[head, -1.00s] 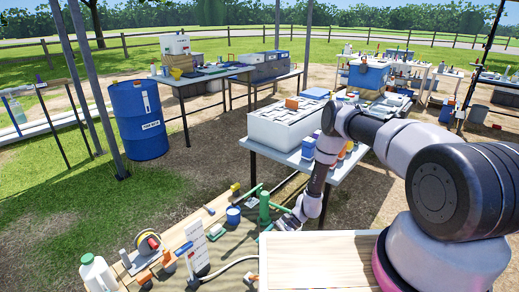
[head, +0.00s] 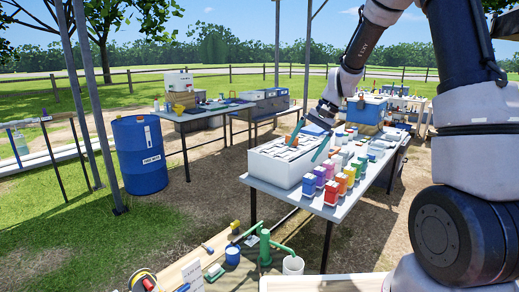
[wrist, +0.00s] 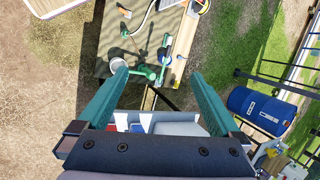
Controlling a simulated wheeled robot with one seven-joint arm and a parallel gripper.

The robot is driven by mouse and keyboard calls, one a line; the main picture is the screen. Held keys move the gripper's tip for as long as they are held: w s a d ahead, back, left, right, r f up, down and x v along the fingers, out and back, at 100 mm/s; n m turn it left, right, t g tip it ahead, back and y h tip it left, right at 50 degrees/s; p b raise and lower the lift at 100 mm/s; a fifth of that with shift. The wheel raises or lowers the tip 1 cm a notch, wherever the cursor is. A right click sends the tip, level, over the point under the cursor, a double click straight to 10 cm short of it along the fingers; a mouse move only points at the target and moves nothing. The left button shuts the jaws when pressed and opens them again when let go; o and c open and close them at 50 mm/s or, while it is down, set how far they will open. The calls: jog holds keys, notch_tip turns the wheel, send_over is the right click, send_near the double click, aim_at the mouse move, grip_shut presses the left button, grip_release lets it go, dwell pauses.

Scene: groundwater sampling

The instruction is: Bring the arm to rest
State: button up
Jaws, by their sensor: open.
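My arm is raised and reaches in from the right of the head view. My gripper (head: 304,150) hangs in front of or above the white box (head: 271,168) on the near table; the exact height is hard to tell. Its two teal fingers are spread apart. In the wrist view my gripper (wrist: 160,73) is open, with nothing between the fingertips. The ground, the mat and the green pump (wrist: 146,72) show well below it.
The near table (head: 315,206) carries several coloured bottles (head: 331,192) beside the box. A blue drum (head: 140,155) stands at the left. A green pump (head: 265,246) and a white bucket (head: 293,265) are low in front. Open grass lies at the left.

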jog(key=s+d+r+n+t+h, duration=0.1)
jog(key=s+d+r+t, duration=0.15)
jog(key=s+r, duration=0.4)
jog(key=s+d+r+t+h, duration=0.1)
jog(key=s+d+r, duration=0.2)
jog(key=s+r, duration=0.35)
jog(key=s+d+r+t, duration=0.1)
jog(key=s+d+r, duration=0.1)
jog(key=s, duration=0.3)
jog(key=s+d+r+t+h, duration=0.1)
jog(key=s+d+r+t, duration=0.1)
jog(key=s+d+r, duration=0.1)
jog(key=s+r, duration=0.1)
jog(key=s, duration=0.1)
jog(key=shift+s+r, duration=0.3)
jog(key=shift+s, duration=0.1)
jog(key=shift+t, duration=0.25)
